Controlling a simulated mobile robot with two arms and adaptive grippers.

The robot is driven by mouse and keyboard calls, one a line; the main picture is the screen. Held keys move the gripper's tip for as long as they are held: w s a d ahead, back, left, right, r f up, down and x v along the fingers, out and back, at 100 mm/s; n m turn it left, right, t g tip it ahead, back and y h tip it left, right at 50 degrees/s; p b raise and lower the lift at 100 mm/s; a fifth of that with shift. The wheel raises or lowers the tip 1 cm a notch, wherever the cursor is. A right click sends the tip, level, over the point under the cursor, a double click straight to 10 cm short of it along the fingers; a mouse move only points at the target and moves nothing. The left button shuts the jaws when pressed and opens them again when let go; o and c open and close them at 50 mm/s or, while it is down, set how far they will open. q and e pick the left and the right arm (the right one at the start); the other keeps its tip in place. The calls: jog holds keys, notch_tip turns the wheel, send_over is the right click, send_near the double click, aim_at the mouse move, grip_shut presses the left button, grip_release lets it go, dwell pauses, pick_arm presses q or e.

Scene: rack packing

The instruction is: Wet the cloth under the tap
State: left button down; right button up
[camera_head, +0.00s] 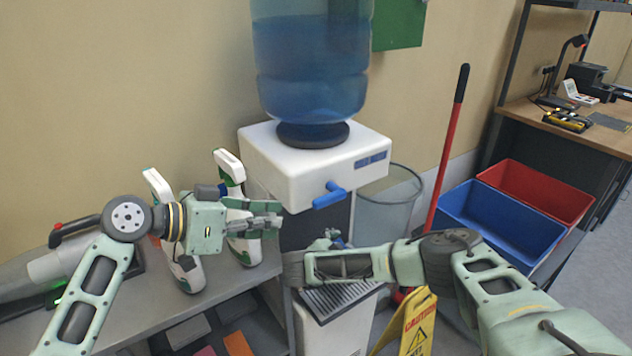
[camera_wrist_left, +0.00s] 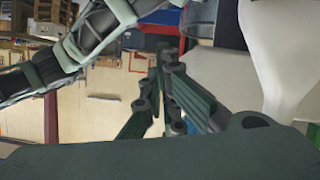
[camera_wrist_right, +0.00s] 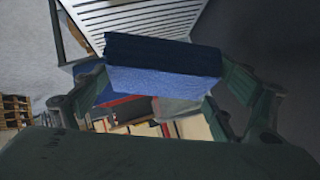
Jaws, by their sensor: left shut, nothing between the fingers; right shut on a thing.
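The blue tap (camera_head: 328,196) sticks out from the front of the white water dispenser (camera_head: 300,165), under a large blue bottle (camera_head: 312,50). No stream of water shows. My right gripper (camera_wrist_right: 165,80) is shut on the blue cloth (camera_wrist_right: 165,82), a thick folded piece across its fingers. In the head view, that gripper is mostly hidden behind my right wrist, below the tap and above the slotted drip tray (camera_head: 340,297). My left gripper (camera_head: 278,216) is shut and empty, left of the tap and apart from it; its closed fingers also show in the left wrist view (camera_wrist_left: 165,95).
White-and-green bottles (camera_head: 230,185) stand on the grey bench at left, close to my left gripper. A wire bin (camera_head: 388,200), a red-handled pole (camera_head: 450,150) and a yellow sign (camera_head: 408,325) are right of the dispenser. Blue (camera_head: 500,225) and red (camera_head: 537,190) tubs stand further right.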

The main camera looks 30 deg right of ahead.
pick_arm(q)
notch_tip(320, 180, up, 11)
jog(key=d+m+t+h, duration=0.1)
jog(key=m, duration=0.1)
send_over(316, 201)
jog(key=shift+h, duration=0.3)
notch_tip(316, 201, down, 5)
jog(key=shift+f, duration=0.7)
